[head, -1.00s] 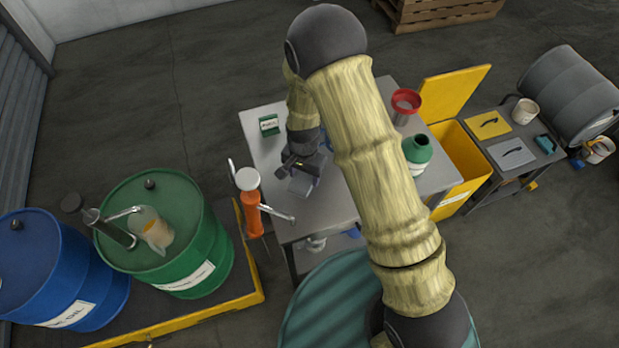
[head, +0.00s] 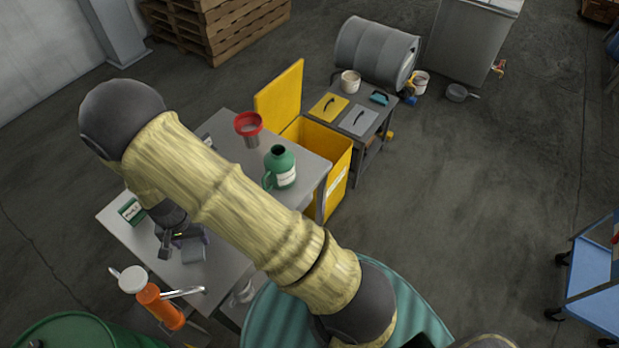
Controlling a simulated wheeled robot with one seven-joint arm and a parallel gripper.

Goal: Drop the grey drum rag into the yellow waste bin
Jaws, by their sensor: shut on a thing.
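My gripper (head: 178,238) is low over the left part of the grey metal table, shut on the grey drum rag (head: 194,251). The rag shows as a small grey patch at the jaws; whether it touches the tabletop is hard to tell. The yellow waste bin (head: 338,168) stands on the floor past the table's right side. Its yellow lid (head: 281,94) is raised and its top is open. The bin is well to the right of my gripper, and my arm crosses the picture between the camera and the table.
On the table (head: 229,129) stand a red funnel (head: 248,124), a green jug (head: 281,168) and a small green box (head: 131,211). An orange pump (head: 159,306) is at the near left. A side bench (head: 364,142) adjoins the bin. Open floor lies to the right.

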